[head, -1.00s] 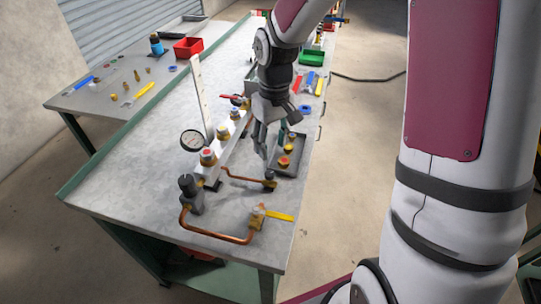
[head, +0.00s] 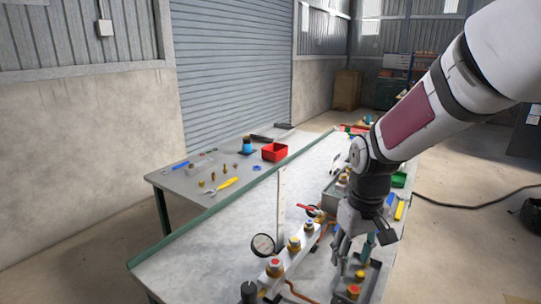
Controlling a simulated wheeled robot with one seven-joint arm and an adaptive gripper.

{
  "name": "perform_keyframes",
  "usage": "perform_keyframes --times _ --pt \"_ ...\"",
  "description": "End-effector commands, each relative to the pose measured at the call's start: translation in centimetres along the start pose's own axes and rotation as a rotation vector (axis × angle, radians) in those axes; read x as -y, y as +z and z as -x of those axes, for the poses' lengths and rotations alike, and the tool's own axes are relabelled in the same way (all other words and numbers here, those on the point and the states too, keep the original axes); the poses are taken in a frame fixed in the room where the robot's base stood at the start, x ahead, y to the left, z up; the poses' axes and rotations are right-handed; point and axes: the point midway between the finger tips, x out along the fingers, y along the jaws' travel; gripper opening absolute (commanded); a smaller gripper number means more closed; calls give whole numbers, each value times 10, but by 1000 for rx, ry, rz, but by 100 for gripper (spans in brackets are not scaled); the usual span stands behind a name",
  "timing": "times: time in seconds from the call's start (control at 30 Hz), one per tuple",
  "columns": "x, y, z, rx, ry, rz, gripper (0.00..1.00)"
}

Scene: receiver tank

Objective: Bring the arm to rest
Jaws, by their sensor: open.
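My gripper (head: 352,250) is open and points down over the workbench (head: 230,227), with nothing visible between its fingers. It hangs by the dark tray (head: 371,283) with yellow-and-red fittings, just right of the manifold bar (head: 283,262) with its several brass-coloured fittings. I cannot tell how much clearance there is between the fingers and the tray. My arm reaches in from the upper right, with its forearm sloping down to the wrist.
A gauge (head: 263,245) and an upright pale strip (head: 281,200) stand left of my gripper. A red bin (head: 274,152) sits on the side table (head: 190,178). A green bin (head: 399,180) and yellow tool (head: 399,210) lie right of my wrist. Open floor is at right.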

Motion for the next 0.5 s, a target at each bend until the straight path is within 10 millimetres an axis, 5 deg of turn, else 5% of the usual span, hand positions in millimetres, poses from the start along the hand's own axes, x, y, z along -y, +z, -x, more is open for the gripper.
perform_keyframes --times 0.2,0.5 --pt "8 43 65 -100 76 -59 44" --pt "24 112 122 -255 104 -153 44"
